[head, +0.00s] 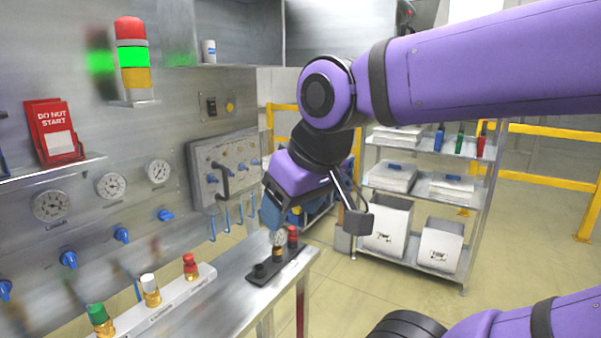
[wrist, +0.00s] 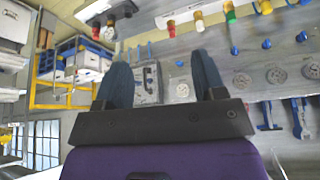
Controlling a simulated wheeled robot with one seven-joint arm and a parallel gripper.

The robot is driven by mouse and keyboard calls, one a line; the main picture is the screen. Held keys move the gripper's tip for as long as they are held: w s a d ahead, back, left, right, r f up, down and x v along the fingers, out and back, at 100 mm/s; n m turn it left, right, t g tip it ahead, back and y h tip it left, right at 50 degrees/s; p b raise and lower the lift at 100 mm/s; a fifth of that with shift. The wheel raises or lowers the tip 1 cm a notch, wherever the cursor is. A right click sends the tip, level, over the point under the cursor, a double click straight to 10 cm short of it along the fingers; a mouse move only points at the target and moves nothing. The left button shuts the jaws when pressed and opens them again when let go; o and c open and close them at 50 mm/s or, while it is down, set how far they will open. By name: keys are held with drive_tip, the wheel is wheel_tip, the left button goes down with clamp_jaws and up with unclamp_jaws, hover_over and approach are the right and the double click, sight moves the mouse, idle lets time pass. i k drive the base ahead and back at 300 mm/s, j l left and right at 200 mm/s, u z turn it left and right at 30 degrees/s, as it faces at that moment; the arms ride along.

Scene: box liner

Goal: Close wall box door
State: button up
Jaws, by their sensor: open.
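The wall box (head: 225,160) is a grey metal panel on the wall, with blue knobs on its face and a dark curved handle (head: 221,182). Its door looks nearly in line with the wall; I cannot tell whether it is fully shut or slightly ajar. My gripper (head: 272,213) is in front and to the right of the box, apart from it, above the bench end. In the wrist view, which looks upside down, the two dark fingers of my gripper (wrist: 163,78) are spread with nothing between them. The box (wrist: 150,92) shows beyond them with its handle.
A metal bench (head: 215,290) below holds a black stand (head: 277,265) with fittings and a strip of coloured valves (head: 155,300). Gauges and blue knobs line the wall at left. A signal tower (head: 133,60) stands above. A shelf rack (head: 425,190) is at right, with open floor near it.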

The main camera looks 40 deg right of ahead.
sight(314, 29)
drive_tip(key=k+l+u, duration=0.1)
drive_tip(key=l, duration=0.5)
drive_tip(key=k+l+u, duration=0.15)
drive_tip(key=l, duration=0.45)
drive_tip(key=l+u, duration=0.2)
drive_tip(key=l, duration=0.35)
drive_tip(key=l+u, duration=0.2)
drive_tip(key=l, duration=0.3)
drive_tip(key=l+u, duration=0.2)
drive_tip(key=l, duration=0.35)
drive_tip(key=k+l+u, duration=0.2)
drive_tip(key=l, duration=0.3)
drive_tip(key=k+l+u, duration=0.15)
drive_tip(key=l, duration=0.35)
drive_tip(key=i+l+u, duration=0.15)
drive_tip(key=l+u, duration=0.2)
drive_tip(key=l, duration=0.65)
drive_tip(key=l+u, duration=0.35)
drive_tip(key=l, duration=0.7)
drive_tip(key=k+l, duration=0.25)
drive_tip(key=l+u, duration=0.05)
